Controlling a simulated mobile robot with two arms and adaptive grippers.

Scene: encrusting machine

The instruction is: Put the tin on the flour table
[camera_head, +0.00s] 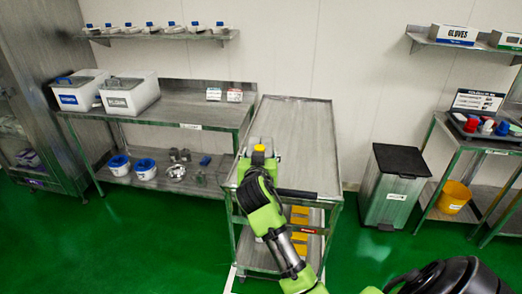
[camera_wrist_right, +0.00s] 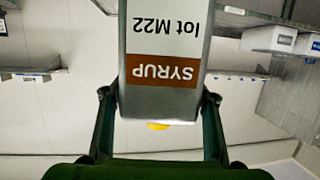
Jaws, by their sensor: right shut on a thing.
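The tin (camera_wrist_right: 165,45) is grey with a brown band. In the right wrist view it appears upside down and reads SYRUP, lot M22. My right gripper (camera_wrist_right: 160,97) has a finger on either side of it and is shut on it. In the head view, the right gripper (camera_head: 262,165) is over the near left part of the steel trolley (camera_head: 305,130); a yellow cap (camera_head: 259,148) shows there, and the rest of the tin is mostly hidden. A steel table (camera_head: 185,100) stands left of the trolley; its edge label is too small to read. My left gripper is not in view.
Two labelled white bins (camera_head: 131,92) stand on the left table's left part, and small boxes (camera_head: 224,95) at its right back. Its middle is clear. A wall shelf (camera_head: 160,35) hangs above. A grey bin (camera_head: 395,187) stands right of the trolley.

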